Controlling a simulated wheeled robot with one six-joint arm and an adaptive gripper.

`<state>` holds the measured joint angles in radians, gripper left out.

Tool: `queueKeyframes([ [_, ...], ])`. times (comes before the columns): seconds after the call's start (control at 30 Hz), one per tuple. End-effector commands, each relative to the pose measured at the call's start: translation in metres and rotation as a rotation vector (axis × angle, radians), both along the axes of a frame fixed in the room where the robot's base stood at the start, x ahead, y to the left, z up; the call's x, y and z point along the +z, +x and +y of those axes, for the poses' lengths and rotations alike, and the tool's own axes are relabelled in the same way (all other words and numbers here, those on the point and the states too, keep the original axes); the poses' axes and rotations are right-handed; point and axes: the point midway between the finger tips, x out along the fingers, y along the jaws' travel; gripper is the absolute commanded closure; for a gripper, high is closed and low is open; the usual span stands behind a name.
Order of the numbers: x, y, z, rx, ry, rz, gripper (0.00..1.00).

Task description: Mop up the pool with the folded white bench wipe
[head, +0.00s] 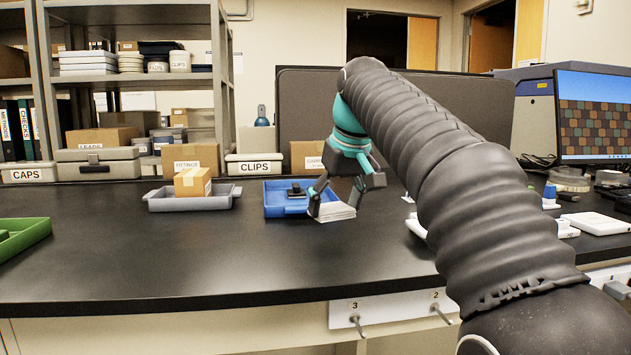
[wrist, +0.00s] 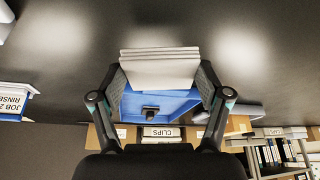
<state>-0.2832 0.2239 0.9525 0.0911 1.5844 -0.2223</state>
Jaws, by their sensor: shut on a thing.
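The folded white bench wipe (head: 335,213) is between the fingers of my gripper (head: 336,198), by the front right corner of the blue tray. In the wrist view the wipe (wrist: 160,70) shows as a stack of white layers, and both fingers of my gripper (wrist: 162,80) press on its sides. The gripper is shut on it. In the wrist view the wipe covers part of the tray; I cannot tell its exact height above the bench. I cannot make out the pool; the bench shows only glossy light reflections.
The blue tray (head: 275,210) holds a small black object (head: 296,190). A grey tray (head: 160,204) with a cardboard box (head: 192,182) stands left of it. A green bin (head: 30,236) is at the far left. White devices (head: 597,223) crowd the right. The front middle bench (head: 200,260) looks clear.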

Motion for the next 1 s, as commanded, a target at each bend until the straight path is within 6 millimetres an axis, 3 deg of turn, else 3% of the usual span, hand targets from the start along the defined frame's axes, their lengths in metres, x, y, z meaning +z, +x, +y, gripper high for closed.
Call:
queueKeyframes([
  [0.6, 0.037, 0.001, -0.003, -0.006, 0.001, -0.003, 0.87],
  [1.0, 0.04, 0.001, -0.004, -0.007, 0.0, -0.001, 0.87],
])
